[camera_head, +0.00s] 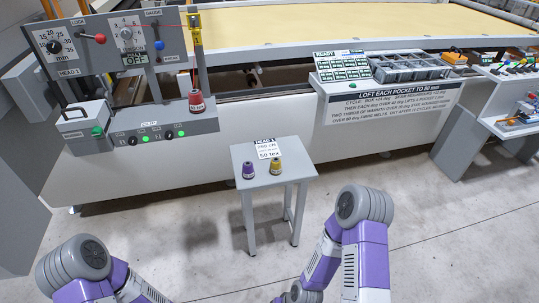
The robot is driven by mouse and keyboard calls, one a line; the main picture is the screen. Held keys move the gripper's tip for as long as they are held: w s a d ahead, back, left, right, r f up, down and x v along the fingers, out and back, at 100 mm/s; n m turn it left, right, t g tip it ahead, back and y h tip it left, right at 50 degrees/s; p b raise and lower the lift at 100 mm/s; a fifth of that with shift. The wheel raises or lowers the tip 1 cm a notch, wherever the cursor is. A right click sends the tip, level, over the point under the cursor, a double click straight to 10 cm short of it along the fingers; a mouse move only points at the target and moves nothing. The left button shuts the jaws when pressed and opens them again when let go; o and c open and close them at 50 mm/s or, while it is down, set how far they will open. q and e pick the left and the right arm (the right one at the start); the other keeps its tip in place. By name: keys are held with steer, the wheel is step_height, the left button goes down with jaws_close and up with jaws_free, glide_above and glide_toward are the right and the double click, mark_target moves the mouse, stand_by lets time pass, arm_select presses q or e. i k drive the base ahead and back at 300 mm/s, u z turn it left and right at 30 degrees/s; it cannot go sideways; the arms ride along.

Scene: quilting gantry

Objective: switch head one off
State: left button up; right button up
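The head one panel (115,45) stands at the upper left, with a mm dial (54,47) above the label "HEAD 1". Beside the dial are a red-knobbed lever (100,38), a second dial (125,33), a blue-knobbed lever (159,45) and a small sign (134,58) that appears to read "RUN OFF". Below, a grey control box (190,125) carries black knobs with green lamps (145,125), and a green button (97,131) is at its left. Both my arms enter from the bottom; neither gripper shows, and both arms are apart from the panel.
A small grey table (248,181) with a purple spool (248,170), a yellow spool (275,167) and a card stands in front. A red cone (196,101) sits on the control box. A sectioned tray (410,66) is at right. The floor around the table is clear.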

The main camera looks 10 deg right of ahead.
mark_target(133, 140)
steer(key=u, duration=1.35)
steer(key=k, duration=0.9)
steer(key=z, duration=1.35)
